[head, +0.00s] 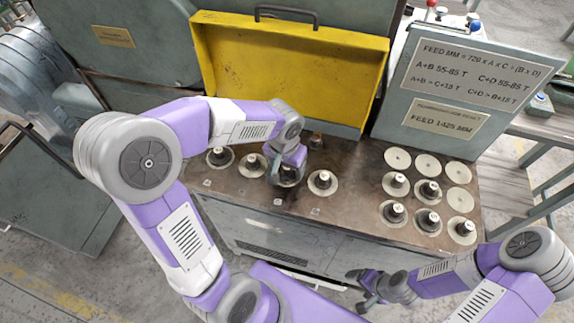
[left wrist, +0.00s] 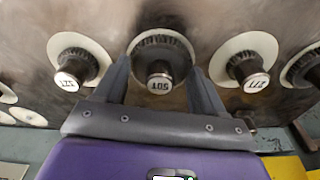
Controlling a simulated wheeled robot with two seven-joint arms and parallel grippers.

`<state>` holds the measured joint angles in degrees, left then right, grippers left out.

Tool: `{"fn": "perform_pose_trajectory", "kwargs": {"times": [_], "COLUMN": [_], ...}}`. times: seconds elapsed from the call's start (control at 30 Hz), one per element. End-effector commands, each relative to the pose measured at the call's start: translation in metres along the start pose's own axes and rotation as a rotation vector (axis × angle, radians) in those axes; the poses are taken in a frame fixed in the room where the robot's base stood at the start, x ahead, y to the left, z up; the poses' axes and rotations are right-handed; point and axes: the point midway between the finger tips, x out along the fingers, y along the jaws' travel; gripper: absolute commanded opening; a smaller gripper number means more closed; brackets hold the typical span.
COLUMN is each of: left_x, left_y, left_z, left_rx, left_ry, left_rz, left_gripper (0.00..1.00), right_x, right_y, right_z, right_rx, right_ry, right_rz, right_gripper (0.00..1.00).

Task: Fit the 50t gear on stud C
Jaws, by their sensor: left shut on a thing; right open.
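The 50t gear (left wrist: 158,50) is a dark toothed ring with a steel hub marked 50T in the left wrist view. My left gripper (head: 287,174) is shut on its hub, one finger on each side. In the head view the gripper mostly covers this gear, low over the brown bench top. I cannot tell whether it touches the top. My right gripper (head: 368,287) is open and empty, in front of the bench. I cannot make out stud C; no stud letter is readable.
Other hubbed gears on pale discs flank it: one at left (head: 220,157) and one at right (head: 323,182). Several gears and bare discs (head: 397,158) fill the bench's right side. A raised yellow cover (head: 290,65) and a grey sign box (head: 440,130) stand behind.

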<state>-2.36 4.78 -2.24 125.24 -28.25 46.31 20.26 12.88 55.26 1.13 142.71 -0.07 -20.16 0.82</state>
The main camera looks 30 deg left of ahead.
Motion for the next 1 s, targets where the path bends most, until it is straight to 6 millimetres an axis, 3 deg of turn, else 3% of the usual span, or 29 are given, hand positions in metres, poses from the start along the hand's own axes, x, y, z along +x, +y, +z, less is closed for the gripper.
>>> {"fn": "perform_pose_trajectory", "kwargs": {"times": [0.2, 0.23, 0.4, 0.67, 1.0], "left_x": [0.003, 0.002, 0.002, 0.000, -0.054], "left_y": [0.000, 0.000, 0.000, 0.000, 0.000], "left_z": [0.000, 0.000, 0.000, 0.000, -0.001], "left_rx": [0.000, 0.000, 0.000, 0.000, -0.001], "left_ry": [0.001, 0.001, 0.001, 0.000, 0.004], "left_rz": [0.000, 0.000, 0.000, 0.000, 0.001], "left_gripper": [0.24, 0.75, 1.00, 1.00, 1.00], "right_x": [0.002, 0.002, 0.002, 0.001, -0.021], "right_y": [0.001, 0.001, 0.001, 0.000, -0.008], "right_z": [0.000, 0.000, 0.000, 0.000, 0.001], "right_rx": [0.000, 0.000, 0.000, 0.000, 0.000], "right_ry": [0.000, 0.000, 0.000, 0.000, 0.000], "right_rz": [0.000, 0.000, 0.000, 0.000, 0.000], "right_gripper": [0.81, 0.81, 0.81, 0.81, 0.81]}}
